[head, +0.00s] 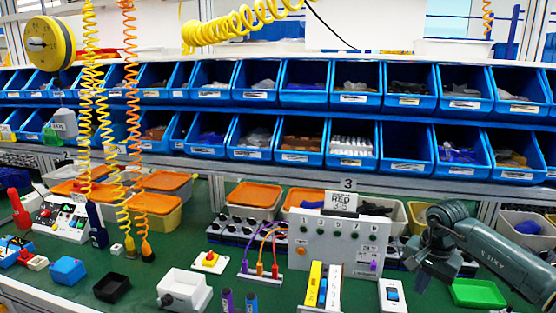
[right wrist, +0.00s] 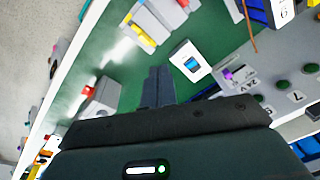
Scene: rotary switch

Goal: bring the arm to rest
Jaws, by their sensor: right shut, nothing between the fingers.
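My right gripper (head: 424,277) is at the right of the bench in the head view, at the end of my grey-green arm, which comes in from the right edge. In the right wrist view its two dark fingers (right wrist: 158,86) are together with nothing between them. A grey panel (head: 325,262) with green round knobs and a purple part stands left of the gripper, apart from it. The panel also shows at the right of the right wrist view (right wrist: 244,88). My left gripper is not in view.
A white box with a blue switch (head: 392,296) lies near the gripper. A green tray (head: 478,293) sits below my forearm. Blue bins (head: 305,97) fill the shelves behind. Yellow and orange coiled hoses (head: 140,203) hang at left. Bare green bench shows between objects.

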